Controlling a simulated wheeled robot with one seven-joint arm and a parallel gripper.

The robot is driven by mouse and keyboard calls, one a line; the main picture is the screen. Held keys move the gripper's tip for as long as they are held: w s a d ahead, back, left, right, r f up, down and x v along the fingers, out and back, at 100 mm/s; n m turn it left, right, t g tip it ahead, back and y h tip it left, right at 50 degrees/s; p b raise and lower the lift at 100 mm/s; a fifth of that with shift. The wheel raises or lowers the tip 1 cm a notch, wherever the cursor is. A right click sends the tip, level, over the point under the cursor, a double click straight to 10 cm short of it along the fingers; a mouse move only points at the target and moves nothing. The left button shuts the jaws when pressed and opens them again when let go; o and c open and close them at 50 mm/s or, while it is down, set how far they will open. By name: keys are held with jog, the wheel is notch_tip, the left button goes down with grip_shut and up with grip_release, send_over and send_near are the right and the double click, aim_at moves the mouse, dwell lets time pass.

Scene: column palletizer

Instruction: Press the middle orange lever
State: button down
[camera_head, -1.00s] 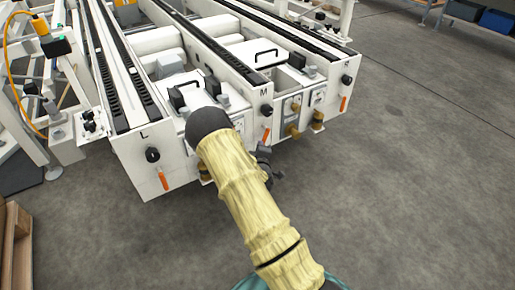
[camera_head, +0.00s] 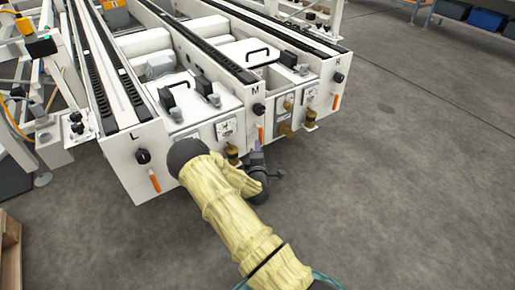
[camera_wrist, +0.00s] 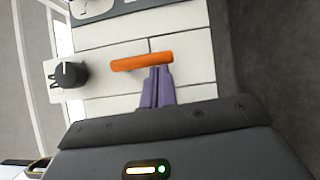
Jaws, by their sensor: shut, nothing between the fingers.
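The middle orange lever (camera_head: 261,134) hangs on the white end panel below the letter M and a black knob (camera_head: 258,109). In the wrist view the orange lever (camera_wrist: 142,62) lies crosswise just beyond my fingertips. My gripper (camera_wrist: 158,72) is shut and empty, its purple fingers together at the lever's lower edge in that view. Whether they touch it I cannot tell. In the head view my gripper (camera_head: 257,147) is just below the lever. The black knob also shows in the wrist view (camera_wrist: 70,75), left of the lever.
Another orange lever (camera_head: 154,180) is under L at the left, and one (camera_head: 335,102) under R at the right. Gauges and brass valve parts (camera_head: 286,130) sit between the rails, close to my gripper. Grey floor in front is clear.

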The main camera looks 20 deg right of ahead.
jog(key=a+p+v, duration=0.1)
jog(key=p+v, duration=0.1)
jog(key=v, duration=0.4)
jog(key=w+a+p+v, duration=0.1)
jog(key=p+v, duration=0.2)
jog(key=v, duration=0.4)
jog(key=shift+a+r, duration=0.25)
jog(key=shift+a, duration=0.05)
jog(key=shift+w+p, duration=0.15)
jog(key=shift+p, duration=0.15)
